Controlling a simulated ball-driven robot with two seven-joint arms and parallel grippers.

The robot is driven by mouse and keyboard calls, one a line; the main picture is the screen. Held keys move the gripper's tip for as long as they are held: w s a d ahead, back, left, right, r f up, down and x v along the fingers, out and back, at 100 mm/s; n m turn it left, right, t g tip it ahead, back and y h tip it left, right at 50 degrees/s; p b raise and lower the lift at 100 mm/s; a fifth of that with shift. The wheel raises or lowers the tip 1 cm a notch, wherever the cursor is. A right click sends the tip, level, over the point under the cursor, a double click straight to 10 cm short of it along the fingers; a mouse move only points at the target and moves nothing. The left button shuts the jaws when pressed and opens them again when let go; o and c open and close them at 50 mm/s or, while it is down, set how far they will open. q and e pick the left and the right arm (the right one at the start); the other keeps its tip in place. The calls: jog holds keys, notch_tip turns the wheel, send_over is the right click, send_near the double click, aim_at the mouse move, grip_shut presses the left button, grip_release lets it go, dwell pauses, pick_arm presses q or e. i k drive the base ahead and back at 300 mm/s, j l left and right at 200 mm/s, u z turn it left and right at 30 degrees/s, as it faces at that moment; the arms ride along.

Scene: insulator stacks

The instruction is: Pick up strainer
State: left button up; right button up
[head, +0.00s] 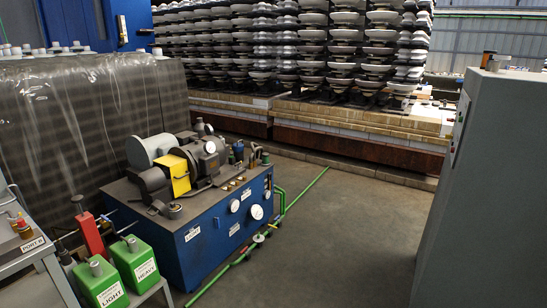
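I cannot make out a strainer for certain in the head view. Small fittings sit on top of the blue hydraulic unit (210,235), and a dark round cap-like part (174,210) is near its front edge. A small red and brown item (20,225) lies on the grey cart (32,246) at the left edge, too small to identify. A small dark and orange item (488,59) stands on the tall grey cabinet (490,170) at the right. Neither of my grippers is in view.
Two green jugs (103,283), labelled light and heavy, stand at the lower left beside a red upright part (90,236). A green pipe (245,255) runs along the floor. Insulator stacks (345,50) fill the back. The floor (345,230) between unit and cabinet is clear.

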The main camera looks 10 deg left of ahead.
aim_at(173, 207)
jog(key=i+l+u, duration=0.1)
jog(key=i+u, duration=0.25)
jog(key=i, duration=0.15)
jog(key=i+l+u, duration=0.2)
jog(key=i+u, duration=0.2)
jog(key=i+l+u, duration=0.35)
jog(key=i+l, duration=0.05)
jog(key=i, duration=0.05)
